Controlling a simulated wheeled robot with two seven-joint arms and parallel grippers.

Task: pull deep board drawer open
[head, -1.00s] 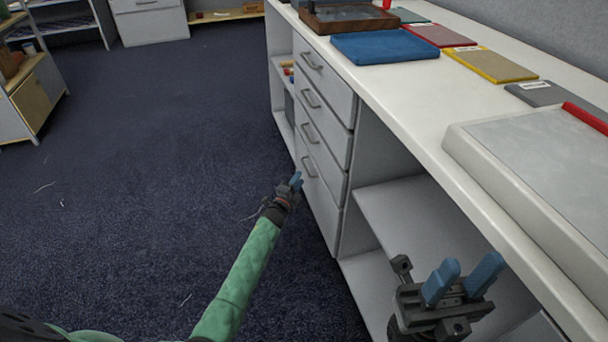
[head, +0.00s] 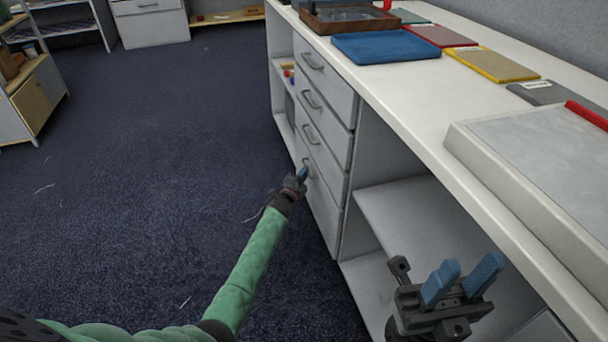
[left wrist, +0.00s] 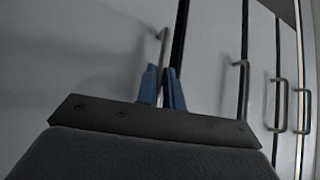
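The drawer stack under the table has several white fronts with metal bar handles. The deep bottom drawer (head: 321,205) is flush with the cabinet, so it looks shut. My right gripper (head: 462,278) is open and empty, beside the open shelf.
An open shelf bay (head: 405,205) is right of the drawers. The dark carpet (head: 150,170) to the left is clear.

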